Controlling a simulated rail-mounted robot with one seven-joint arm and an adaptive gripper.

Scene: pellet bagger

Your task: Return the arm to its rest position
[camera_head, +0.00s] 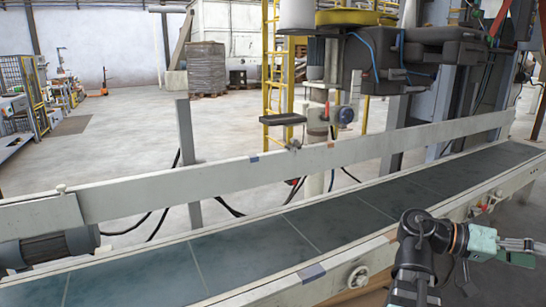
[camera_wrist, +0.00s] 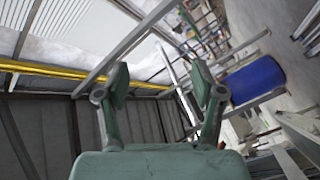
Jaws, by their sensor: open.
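My gripper (camera_wrist: 160,85) is open and empty in the wrist view, with its two green fingers apart and nothing between them. In the head view my gripper (camera_head: 522,252) is at the right edge, on the near side of the conveyor, pointing right; its tips run close to or past the picture's edge. My dark arm rises from the bottom right in front of the conveyor's near rail. The conveyor (camera_head: 245,248) is a long dark belt with pale side rails, and no bag shows on it.
The bagging machine (camera_head: 420,50) stands behind the belt at upper right. A yellow ladder (camera_head: 279,70) and a wrapped pallet stack (camera_head: 206,68) are farther back. A grey motor (camera_head: 50,247) sits at the belt's left. A blue barrel (camera_wrist: 252,80) shows in the wrist view.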

